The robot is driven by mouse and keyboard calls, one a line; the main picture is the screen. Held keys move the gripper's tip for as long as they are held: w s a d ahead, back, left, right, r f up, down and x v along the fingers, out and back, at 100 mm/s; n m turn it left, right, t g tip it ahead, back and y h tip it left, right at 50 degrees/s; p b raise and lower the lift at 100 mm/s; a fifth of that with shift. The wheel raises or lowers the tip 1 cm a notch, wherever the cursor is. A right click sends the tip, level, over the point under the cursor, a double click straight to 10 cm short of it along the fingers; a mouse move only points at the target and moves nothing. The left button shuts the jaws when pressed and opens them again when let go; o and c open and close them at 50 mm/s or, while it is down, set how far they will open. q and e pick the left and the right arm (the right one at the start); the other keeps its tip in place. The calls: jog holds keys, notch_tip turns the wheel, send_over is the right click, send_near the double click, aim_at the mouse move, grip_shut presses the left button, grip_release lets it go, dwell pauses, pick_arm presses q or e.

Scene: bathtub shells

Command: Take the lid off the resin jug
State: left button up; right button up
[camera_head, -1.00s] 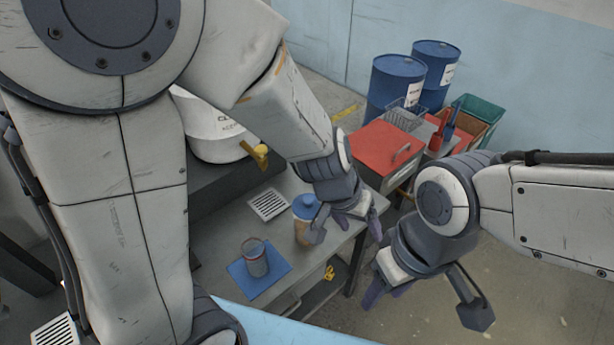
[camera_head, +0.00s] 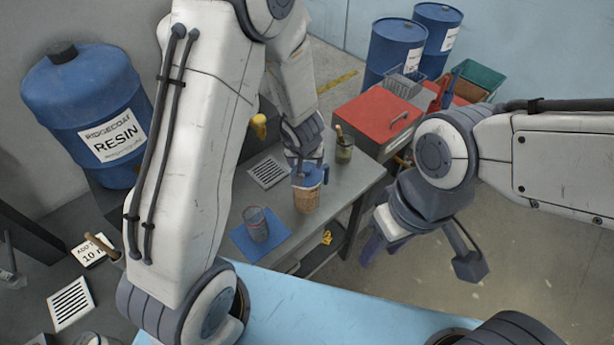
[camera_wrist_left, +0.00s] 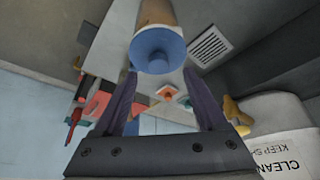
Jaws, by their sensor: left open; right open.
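A tan jug (camera_head: 306,202) with a blue lid (camera_head: 314,175) stands upright on the grey bench (camera_head: 285,235); I take it as the resin jug. The lid sits on its top. My left gripper (camera_head: 306,168) is open, right at the lid, and partly hides it. In the left wrist view the lid (camera_wrist_left: 158,48) shows in front of the open fingers (camera_wrist_left: 163,88), not clearly between them. Contact cannot be told. My right gripper (camera_head: 422,256) is open and empty, off to the right of the bench above the floor.
A clear cup (camera_head: 257,226) stands on a blue mat (camera_head: 240,243) left of the jug. A small jar (camera_head: 344,152) with a handle in it stands behind right. A vent grate (camera_head: 268,172) lies behind left.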

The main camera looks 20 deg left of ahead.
aim_at(307, 168)
pick_arm(q)
jog(key=b+x, duration=0.1)
jog(key=x, duration=0.3)
jog(key=shift+d+b, duration=0.15)
jog(key=shift+b, duration=0.2)
jog(key=shift+r, duration=0.1)
grip_shut()
jog(key=shift+r, duration=0.15)
